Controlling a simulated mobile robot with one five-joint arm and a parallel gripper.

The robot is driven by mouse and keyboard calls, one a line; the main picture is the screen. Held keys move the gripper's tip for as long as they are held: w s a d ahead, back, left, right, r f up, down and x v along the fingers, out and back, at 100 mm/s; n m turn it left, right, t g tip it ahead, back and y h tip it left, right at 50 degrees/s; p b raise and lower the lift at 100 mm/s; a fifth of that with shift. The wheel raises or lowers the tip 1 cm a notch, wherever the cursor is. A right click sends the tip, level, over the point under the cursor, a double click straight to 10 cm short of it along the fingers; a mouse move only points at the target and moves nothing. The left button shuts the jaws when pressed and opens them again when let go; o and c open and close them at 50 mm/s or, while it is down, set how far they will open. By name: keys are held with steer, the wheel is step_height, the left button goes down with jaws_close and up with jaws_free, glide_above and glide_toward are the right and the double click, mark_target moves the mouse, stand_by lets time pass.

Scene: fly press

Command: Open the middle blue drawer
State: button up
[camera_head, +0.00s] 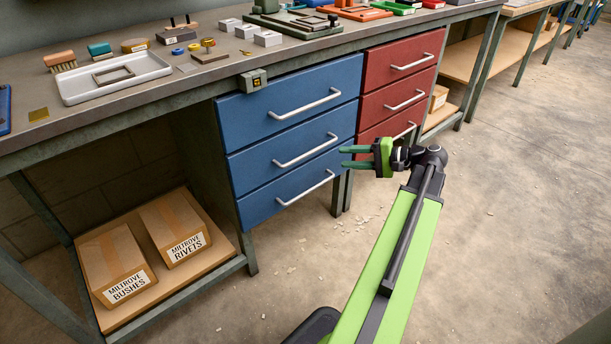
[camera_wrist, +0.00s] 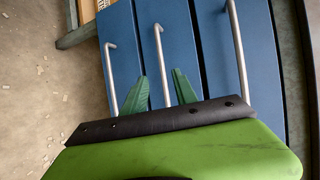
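The middle blue drawer (camera_head: 255,163) is in a bench unit between a top and a bottom blue drawer. All three look shut. Its silver bar handle (camera_head: 305,151) runs across the front. My gripper (camera_head: 342,157) is just right of this handle in the head view, its green fingers pointing left at the drawer fronts. In the wrist view the fingers (camera_wrist: 158,82) are apart and the middle handle (camera_wrist: 159,50) runs into the gap between them. I cannot tell how far the fingertips are from the bar; nothing looks gripped. The gripper body hides the handle's near end there.
The top blue drawer (camera_head: 240,120) and bottom blue drawer (camera_head: 258,208) have similar handles close by. Red drawers (camera_head: 383,98) stand to the right. The bench top (camera_head: 190,80) overhangs above. Cartons (camera_head: 118,262) sit on a low shelf. The concrete floor (camera_head: 500,230) in front is open.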

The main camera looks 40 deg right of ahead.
mark_target(312, 152)
steer(key=s+d+t+h+b, duration=0.1)
steer(key=s+d, duration=0.2)
steer(key=shift+m, duration=0.4)
steer(key=b+x, duration=0.1)
steer(key=x, duration=0.7)
steer(key=b+x, duration=0.2)
steer(key=x, duration=0.7)
steer(key=shift+w+d+f, duration=0.1)
steer(key=shift+w+f, duration=0.15)
steer(key=shift+w, duration=0.1)
jaws_close()
